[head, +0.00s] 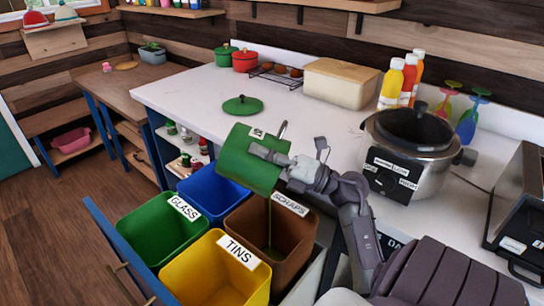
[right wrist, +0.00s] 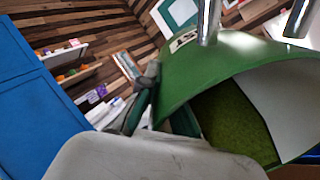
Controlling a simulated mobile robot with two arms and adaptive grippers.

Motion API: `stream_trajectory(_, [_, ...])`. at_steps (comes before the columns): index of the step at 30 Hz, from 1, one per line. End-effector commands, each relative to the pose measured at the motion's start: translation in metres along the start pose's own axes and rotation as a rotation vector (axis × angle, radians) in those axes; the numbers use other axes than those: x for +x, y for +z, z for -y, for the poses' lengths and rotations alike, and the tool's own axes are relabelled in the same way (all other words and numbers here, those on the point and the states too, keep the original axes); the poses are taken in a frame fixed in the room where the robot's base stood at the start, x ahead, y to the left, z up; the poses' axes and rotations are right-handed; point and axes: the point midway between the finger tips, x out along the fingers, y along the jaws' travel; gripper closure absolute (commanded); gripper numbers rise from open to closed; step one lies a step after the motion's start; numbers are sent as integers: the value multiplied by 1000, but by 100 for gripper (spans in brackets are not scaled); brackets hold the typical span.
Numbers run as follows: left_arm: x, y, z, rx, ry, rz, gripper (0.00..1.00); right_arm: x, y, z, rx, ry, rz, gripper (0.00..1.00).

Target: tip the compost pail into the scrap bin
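The green compost pail (head: 240,160) hangs tilted above the brown scrap bin (head: 290,240), which is labelled SCRAPS. Its mouth points down, and a thin greenish stream runs from it into the bin. My right gripper (head: 275,157) is shut on the pail's side near the metal handle. In the right wrist view the pail (right wrist: 200,65) shows green matter inside, and the gripper's fingers (right wrist: 148,100) are at its wall. The floor of the scrap bin is partly hidden. My left gripper is not in view.
The green GLASS bin (head: 150,232), yellow TINS bin (head: 205,275) and blue bin (head: 212,190) stand beside the scrap bin in a pulled-out drawer. A green lid (head: 243,106) lies on the white counter (head: 190,95). A steel cooker (head: 412,150) stands right of my arm.

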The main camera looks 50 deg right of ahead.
Motion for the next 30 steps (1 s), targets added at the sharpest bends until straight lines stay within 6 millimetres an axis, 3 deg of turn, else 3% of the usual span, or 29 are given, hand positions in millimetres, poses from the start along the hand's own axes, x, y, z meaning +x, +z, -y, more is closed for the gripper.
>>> stream_trajectory(30, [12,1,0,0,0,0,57,-7,7,-8,0,58,44,100])
